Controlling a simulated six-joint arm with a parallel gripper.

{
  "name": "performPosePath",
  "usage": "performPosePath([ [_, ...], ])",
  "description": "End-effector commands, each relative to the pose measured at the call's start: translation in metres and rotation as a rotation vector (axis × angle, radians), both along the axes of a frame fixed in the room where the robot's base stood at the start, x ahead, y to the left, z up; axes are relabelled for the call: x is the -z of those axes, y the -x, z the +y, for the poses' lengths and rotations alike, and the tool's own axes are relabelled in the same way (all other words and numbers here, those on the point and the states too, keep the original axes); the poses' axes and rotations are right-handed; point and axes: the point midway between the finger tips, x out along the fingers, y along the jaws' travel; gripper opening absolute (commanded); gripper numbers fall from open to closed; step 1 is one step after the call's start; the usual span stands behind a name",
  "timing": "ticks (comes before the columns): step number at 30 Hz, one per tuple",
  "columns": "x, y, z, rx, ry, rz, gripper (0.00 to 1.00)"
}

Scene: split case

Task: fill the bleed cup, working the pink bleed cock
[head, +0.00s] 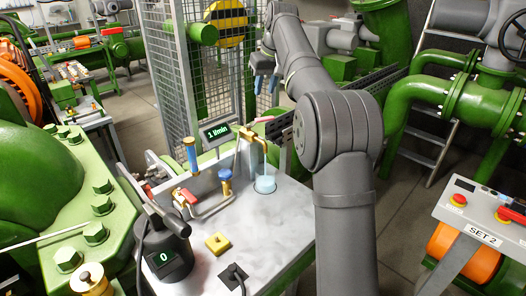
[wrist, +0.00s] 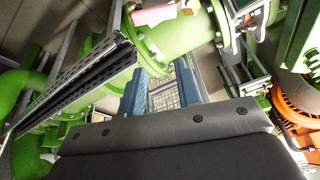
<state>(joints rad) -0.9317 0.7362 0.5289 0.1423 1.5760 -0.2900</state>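The bleed cup (head: 264,185) is a small pale blue cup on the grey bench top, under a curved brass spout (head: 256,139). A pale blue streak shows between spout and cup; it looks like running liquid. A pink lever (head: 265,119), apparently the bleed cock's handle, shows at the top of the spout. The cup's fill level is too small to tell. My gripper (head: 265,84) is up behind the bench, above and apart from the lever. In the wrist view its two blue fingers (wrist: 160,85) stand apart with nothing between them.
A display (head: 218,132) reads "1 l/min". A dark device (head: 166,252) reads "0". Blue-handled valves (head: 191,156) and a red-handled one (head: 187,197) stand left of the cup. A mesh guard (head: 222,70) rises behind.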

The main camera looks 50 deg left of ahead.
Motion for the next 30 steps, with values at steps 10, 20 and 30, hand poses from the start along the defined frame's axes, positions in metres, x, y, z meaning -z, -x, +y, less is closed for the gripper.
performPosePath([
  [10,0.067,0.025,-0.057,-0.034,-0.182,0.372,0.31],
  [20,0.086,0.054,-0.085,0.160,-0.565,0.789,0.31],
  [30,0.095,0.030,-0.138,0.571,-0.982,1.054,0.31],
])
